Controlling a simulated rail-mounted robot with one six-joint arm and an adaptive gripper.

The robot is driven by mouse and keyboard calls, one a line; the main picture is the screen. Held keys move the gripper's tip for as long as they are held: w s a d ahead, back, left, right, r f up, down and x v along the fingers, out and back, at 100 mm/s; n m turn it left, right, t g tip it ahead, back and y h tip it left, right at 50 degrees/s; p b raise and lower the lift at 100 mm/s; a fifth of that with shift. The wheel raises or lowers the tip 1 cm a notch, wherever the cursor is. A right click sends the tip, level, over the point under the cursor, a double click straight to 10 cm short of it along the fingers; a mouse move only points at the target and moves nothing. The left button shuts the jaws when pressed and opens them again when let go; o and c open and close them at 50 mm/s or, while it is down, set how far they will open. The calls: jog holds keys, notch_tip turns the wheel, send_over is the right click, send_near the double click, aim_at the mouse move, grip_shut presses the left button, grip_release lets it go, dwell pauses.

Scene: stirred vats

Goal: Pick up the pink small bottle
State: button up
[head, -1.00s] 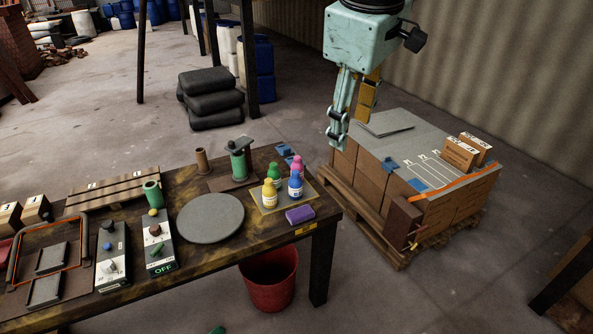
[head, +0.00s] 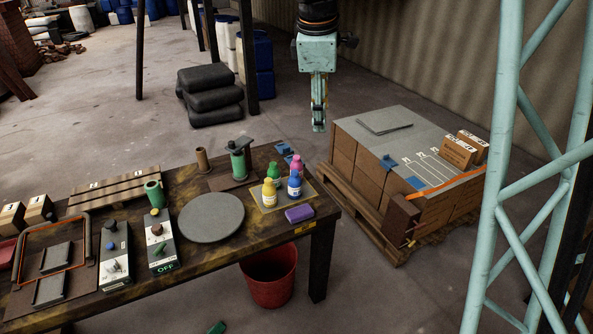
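The pink small bottle (head: 296,162) stands upright at the right end of the workbench, at the back of a small tray (head: 258,203). Its lower part is hidden behind the blue bottle (head: 295,187). A green bottle (head: 273,173) and a yellow bottle (head: 270,193) stand close on its left. My gripper (head: 319,126) hangs pointing down, above and to the right of the pink bottle in the picture, clear of it. I see the gripper edge-on, so its opening does not show. Nothing shows in it.
A purple block (head: 299,214) lies just in front of the tray. A round grey plate (head: 211,218) and a green cylinder device (head: 238,162) are to the left. A pallet of boxes (head: 400,170) stands right of the bench. A red bucket (head: 268,278) is below.

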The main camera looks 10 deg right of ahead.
jog(key=w+a+f+n+p, duration=0.15)
jog(key=w+f+n, duration=0.45)
jog(key=w+f, duration=0.8)
jog(key=n+p, duration=0.3)
jog(key=n, duration=0.2)
send_over(297, 164)
jog(key=a, duration=0.1)
jog(key=shift+g+h, duration=0.4)
jog(key=f, duration=1.4)
jog(key=shift+w+a, duration=0.1)
jog(key=shift+a, duration=0.1)
jog(key=shift+w+f, duration=0.2)
jog(key=shift+f, duration=0.35)
jog(key=shift+n, duration=0.3)
jog(key=shift+f, duration=0.15)
jog(key=shift+b+x, duration=0.5)
jog(key=shift+x, duration=3.65)
jog(key=shift+w+d+f, duration=0.1)
jog(key=shift+f, duration=0.05)
jog(key=shift+b+x, duration=0.45)
jog(key=shift+x, duration=2)
jog(key=shift+d, duration=0.15)
